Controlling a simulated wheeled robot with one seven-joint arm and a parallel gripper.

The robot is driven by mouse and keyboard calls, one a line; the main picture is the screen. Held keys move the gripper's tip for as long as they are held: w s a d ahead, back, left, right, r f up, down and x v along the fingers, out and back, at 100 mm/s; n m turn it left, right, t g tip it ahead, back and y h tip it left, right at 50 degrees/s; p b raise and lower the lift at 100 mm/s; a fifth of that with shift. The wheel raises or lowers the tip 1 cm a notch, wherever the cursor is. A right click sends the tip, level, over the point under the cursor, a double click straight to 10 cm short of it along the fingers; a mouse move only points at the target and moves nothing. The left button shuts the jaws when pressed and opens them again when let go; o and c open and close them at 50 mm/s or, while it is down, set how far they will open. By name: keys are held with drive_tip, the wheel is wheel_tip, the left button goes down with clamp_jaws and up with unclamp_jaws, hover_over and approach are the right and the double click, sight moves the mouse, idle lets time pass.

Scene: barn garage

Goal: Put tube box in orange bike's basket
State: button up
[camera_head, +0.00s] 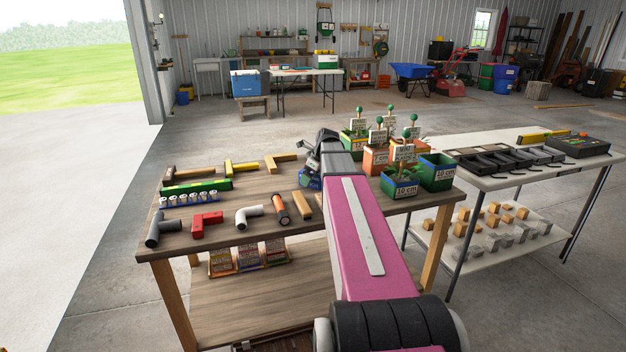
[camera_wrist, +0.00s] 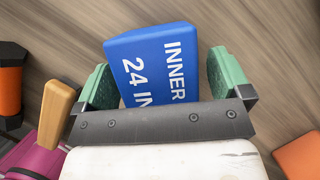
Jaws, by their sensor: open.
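The tube box (camera_wrist: 150,62) is blue with white lettering "INNER 24 IN". In the wrist view it lies between the green finger pads of my gripper (camera_wrist: 164,80), with a gap on at least the right side. My gripper is open and is not clamped on it. In the head view, my gripper (camera_head: 318,150) is low over the wooden workbench, and a bit of the blue box (camera_head: 309,183) shows below it. My pink arm hides part of this area. No orange bike or basket is in view.
The workbench (camera_head: 160,245) holds pipe fittings, a red fitting (camera_head: 207,222), an orange-and-black tool (camera_head: 279,208) and a wooden block (camera_head: 302,205) close to my gripper. Green planters (camera_head: 438,172) stand right of it. A white table (camera_head: 480,182) with black trays is farther right. Concrete floor is open behind.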

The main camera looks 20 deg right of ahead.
drive_tip(key=shift+f, duration=0.25)
idle(0.6)
drive_tip(key=shift+c, duration=0.4)
drive_tip(key=c, duration=1.1)
drive_tip(key=shift+r, duration=0.1)
drive_tip(key=shift+r, duration=0.35)
wheel_tip(320, 180, up, 4)
drive_tip(key=shift+f, duration=0.25)
drive_tip(key=s+a+r, duration=0.5)
drive_tip(key=a+r, duration=0.2)
drive_tip(key=a, duration=0.3)
drive_tip(key=shift+s, duration=0.4)
